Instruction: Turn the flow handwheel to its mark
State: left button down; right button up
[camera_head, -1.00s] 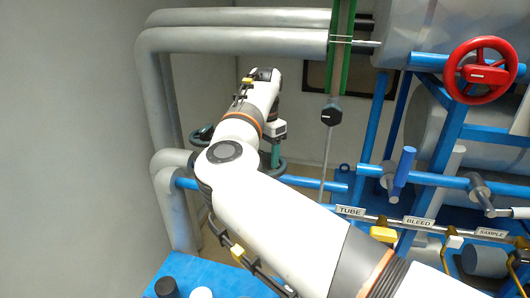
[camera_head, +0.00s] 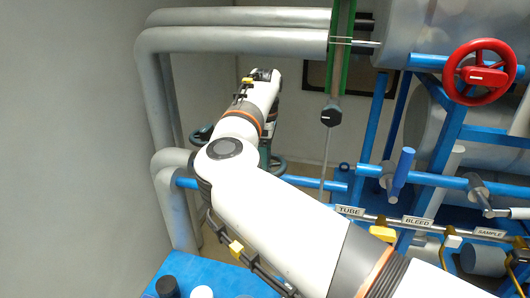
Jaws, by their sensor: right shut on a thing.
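A dark green handwheel stands behind my right forearm and wrist in the head view. Parts of a green rim (camera_head: 279,163) show at the right of the arm, and another green piece shows at its left. The middle is hidden, and I see no mark on it. My right arm reaches in from the bottom right. Its gripper (camera_head: 266,154) is mostly hidden behind the wrist, at the green handwheel, and is shut on it. My left gripper is not in view.
A red handwheel (camera_head: 479,72) is at the upper right. A blue-handled valve (camera_head: 402,173) sits on a blue pipe right of my arm. Tags TUBE, BLEED and SAMPLE mark a lower rail. Grey pipes (camera_head: 155,95) run along the left wall. A blue surface (camera_head: 205,274) is at the bottom.

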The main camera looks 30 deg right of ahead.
jog(key=shift+r+m, duration=0.1)
jog(key=shift+m, duration=0.5)
jog(key=o, duration=1)
notch_tip(320, 180, up, 12)
jog(key=shift+f+b, duration=0.1)
jog(key=shift+b, duration=0.65)
